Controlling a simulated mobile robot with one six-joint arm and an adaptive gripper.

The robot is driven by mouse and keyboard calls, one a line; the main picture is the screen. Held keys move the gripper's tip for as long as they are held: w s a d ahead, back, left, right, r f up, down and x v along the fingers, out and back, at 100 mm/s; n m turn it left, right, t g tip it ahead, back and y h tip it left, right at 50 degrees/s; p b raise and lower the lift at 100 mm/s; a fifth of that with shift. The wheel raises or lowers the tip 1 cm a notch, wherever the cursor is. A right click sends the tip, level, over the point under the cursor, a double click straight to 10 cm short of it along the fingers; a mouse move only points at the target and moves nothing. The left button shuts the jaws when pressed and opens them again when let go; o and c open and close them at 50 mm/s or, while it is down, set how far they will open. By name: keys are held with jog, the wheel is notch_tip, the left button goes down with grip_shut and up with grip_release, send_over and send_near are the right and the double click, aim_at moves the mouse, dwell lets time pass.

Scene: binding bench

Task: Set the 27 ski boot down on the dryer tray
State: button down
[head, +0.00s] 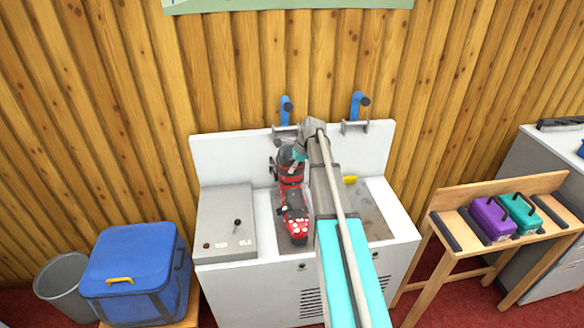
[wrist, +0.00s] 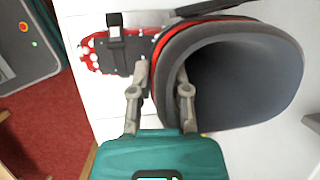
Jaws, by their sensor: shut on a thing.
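A red and black ski boot (head: 291,203) hangs or stands over the white bench in the head view, cuff up and toe toward me. My gripper (wrist: 161,92) is shut on the boot's cuff edge, one finger inside the opening and one outside. The cuff and its dark opening (wrist: 248,75) fill the right of the wrist view. I cannot read a 27 on it. A grey, shallow tray surface (head: 376,212) is set in the bench top. My arm covers much of it, and I cannot tell whether the sole touches it.
A grey control box (head: 225,225) stands left of the boot. Two blue-handled fixtures (head: 286,108) are at the bench's back panel. A small yellow thing (head: 350,180) lies behind my arm. A blue bin (head: 138,270) is left; a wooden rack (head: 470,200) is right.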

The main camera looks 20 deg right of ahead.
jog(key=shift+f, duration=0.1)
jog(key=c, duration=0.5)
grip_release()
jog(key=shift+a, duration=0.1)
